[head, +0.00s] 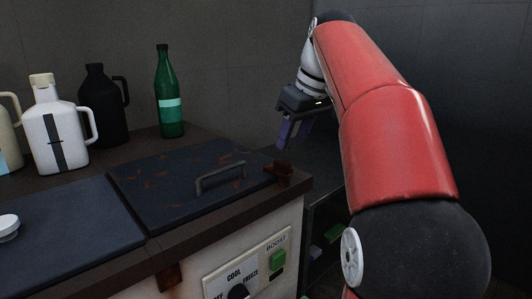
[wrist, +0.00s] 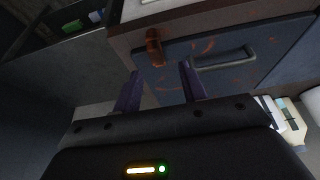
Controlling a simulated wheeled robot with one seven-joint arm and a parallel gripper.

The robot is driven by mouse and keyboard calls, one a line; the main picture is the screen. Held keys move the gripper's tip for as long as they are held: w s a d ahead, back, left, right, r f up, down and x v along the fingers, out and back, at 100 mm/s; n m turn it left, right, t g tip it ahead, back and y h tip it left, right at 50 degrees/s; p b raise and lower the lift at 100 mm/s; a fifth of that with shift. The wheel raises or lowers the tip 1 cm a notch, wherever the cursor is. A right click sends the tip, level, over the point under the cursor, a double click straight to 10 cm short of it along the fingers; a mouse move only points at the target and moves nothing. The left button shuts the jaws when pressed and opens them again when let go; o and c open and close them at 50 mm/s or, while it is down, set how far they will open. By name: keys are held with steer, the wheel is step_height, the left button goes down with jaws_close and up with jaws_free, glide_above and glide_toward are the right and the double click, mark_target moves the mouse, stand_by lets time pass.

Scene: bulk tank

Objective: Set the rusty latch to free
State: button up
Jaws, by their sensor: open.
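The rusty latch (head: 281,172) is a small orange-brown piece at the right edge of the dark, rust-marked lid (head: 150,202). It also shows in the wrist view (wrist: 154,47), upright in the picture at the lid's edge. The lid lies flat and has a grey bar handle (head: 220,178). My gripper (head: 290,134) is above and behind the latch in the head view, apart from it. In the wrist view its two purple fingers (wrist: 160,88) are spread and empty, with the latch beyond their tips. I cannot tell the latch's setting.
A green bottle (head: 170,95), a black jug (head: 103,105) and a white jug (head: 54,128) stand at the back left. A second dark lid (head: 70,240) adjoins on the left. The front panel has a dial (head: 238,291) and a green button (head: 277,261). An open shelf (head: 322,240) stands right.

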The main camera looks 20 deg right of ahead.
mark_target(283, 162)
steer(key=b+x, duration=0.1)
steer(key=x, duration=0.4)
steer(key=b+x, duration=0.1)
steer(key=x, duration=0.1)
steer(key=shift+w+d+f+b, duration=0.15)
steer(key=shift+w+d+b, duration=0.15)
steer(key=shift+w, duration=0.2)
jaws_close()
